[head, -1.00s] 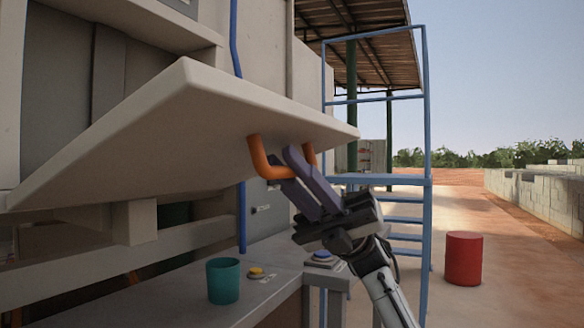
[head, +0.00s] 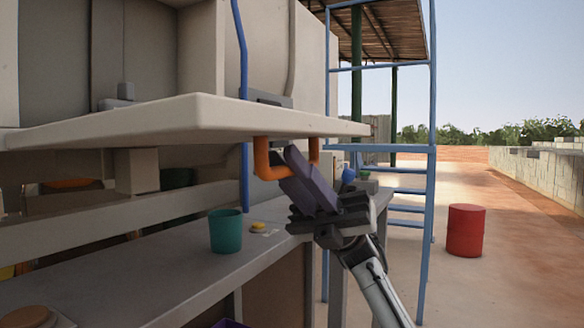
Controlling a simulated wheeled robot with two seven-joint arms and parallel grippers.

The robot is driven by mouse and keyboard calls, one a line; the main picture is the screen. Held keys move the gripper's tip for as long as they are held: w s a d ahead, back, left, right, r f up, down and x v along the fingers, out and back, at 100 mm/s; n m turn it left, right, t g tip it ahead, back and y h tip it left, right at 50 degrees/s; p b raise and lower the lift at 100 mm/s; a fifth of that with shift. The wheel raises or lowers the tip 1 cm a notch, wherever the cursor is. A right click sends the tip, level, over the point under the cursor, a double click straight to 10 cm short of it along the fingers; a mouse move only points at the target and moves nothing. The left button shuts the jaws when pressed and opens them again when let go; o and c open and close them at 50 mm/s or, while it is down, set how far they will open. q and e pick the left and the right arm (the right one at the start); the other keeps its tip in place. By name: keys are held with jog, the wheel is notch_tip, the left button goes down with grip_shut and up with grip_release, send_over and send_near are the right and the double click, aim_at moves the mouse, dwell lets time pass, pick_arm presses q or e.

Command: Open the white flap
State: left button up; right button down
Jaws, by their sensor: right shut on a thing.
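The white flap (head: 190,116) spans the left and middle of the head view and now lies about level, above the counter. An orange handle (head: 263,160) hangs under its right part. My right gripper (head: 297,165) comes up from below right, with its purple-grey fingers shut on the orange handle. The fingers hide part of the handle's bar. My left gripper is not in view.
A grey counter (head: 170,270) runs below the flap, with a teal cup (head: 226,231) and a yellow button (head: 258,226) on it. A blue ladder frame (head: 431,120) stands behind my right arm. A red drum (head: 465,230) stands on open ground at the right.

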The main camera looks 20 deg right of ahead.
jog(key=c, duration=1.8)
grip_release()
jog(key=shift+w, duration=0.1)
jog(key=shift+o, duration=0.2)
jog(key=shift+r, duration=0.1)
jog(key=shift+d, duration=0.1)
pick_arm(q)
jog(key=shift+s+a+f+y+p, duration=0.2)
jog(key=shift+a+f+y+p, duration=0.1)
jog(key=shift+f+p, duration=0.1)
pick_arm(e)
jog(key=v, duration=1)
jog(key=shift+f, duration=0.2)
